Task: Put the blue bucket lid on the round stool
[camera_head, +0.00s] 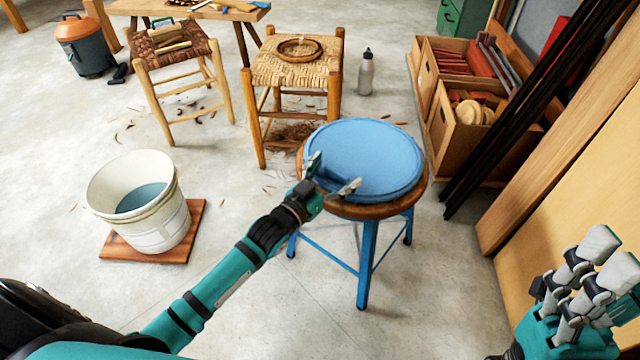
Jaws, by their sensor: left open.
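The blue bucket lid (372,150) lies flat on the round stool, covering nearly all of its seat. The stool has a brown wooden seat rim (385,209) and blue legs. My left gripper (334,175) is open at the lid's near left edge. One finger is by the lid's left rim and the other is over its near part; I cannot tell whether they touch it. My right gripper (606,258) is at the lower right, away from the stool, with its fingers pointing up. I cannot tell whether it is open or shut.
A white bucket (150,217) with blue contents stands on a reddish board (120,245) at left. Two woven stools (262,75) and a metal bottle (366,75) are behind. Wooden crates (452,150) and leaning dark poles are at right. The floor in front is clear.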

